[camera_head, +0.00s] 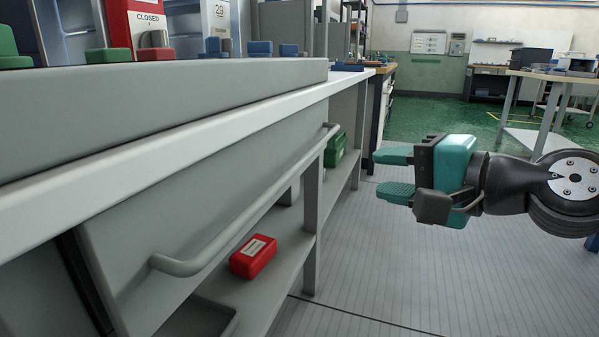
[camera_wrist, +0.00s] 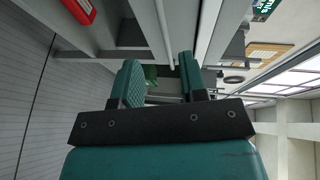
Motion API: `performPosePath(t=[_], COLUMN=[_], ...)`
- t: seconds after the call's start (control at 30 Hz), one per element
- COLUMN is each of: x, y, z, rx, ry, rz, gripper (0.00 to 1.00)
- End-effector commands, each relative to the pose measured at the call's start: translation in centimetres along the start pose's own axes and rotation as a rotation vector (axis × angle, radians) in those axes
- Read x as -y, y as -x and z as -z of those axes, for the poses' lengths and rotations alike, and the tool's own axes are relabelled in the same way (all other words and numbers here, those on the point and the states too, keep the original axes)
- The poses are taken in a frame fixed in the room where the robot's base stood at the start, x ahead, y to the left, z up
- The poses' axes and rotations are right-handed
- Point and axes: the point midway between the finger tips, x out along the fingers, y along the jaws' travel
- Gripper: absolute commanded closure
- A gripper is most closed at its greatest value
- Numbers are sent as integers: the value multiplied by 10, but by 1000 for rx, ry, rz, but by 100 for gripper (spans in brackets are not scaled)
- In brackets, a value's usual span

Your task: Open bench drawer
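The bench drawer (camera_head: 215,190) has a grey front below the white bench top, with a long grey bar handle (camera_head: 243,215) along it. The drawer looks shut, though its upper edge is partly hidden by the bench top. My gripper (camera_head: 393,172) is at the right in the head view, its two teal fingers apart and pointing left towards the bench. It is empty and clear of the handle. In the wrist view the open fingers (camera_wrist: 161,82) show with a gap between them, and the handle (camera_wrist: 165,35) runs beyond them.
A red box (camera_head: 254,257) and a green box (camera_head: 335,149) sit on the shelf under the bench. Red, green and blue items stand on top of the bench. A bench leg (camera_head: 312,230) stands near the handle. Grey floor (camera_head: 370,260) is free to the right.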

Motion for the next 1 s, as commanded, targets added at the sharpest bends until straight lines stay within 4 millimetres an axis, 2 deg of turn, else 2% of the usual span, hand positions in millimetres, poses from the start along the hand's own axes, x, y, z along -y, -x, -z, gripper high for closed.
performPosePath(t=[0.07, 0.43, 0.7, 0.9, 1.0], x=[6, 5, -1, -2, -2], y=[-7, -51, -116, -150, -159], z=[0, -2, -3, -2, -2], rx=[5, 5, 6, 3, 3], ry=[-5, -2, 6, 5, 4], rz=[-4, -10, -3, -4, -5], gripper=[61, 61, 61, 61, 61])
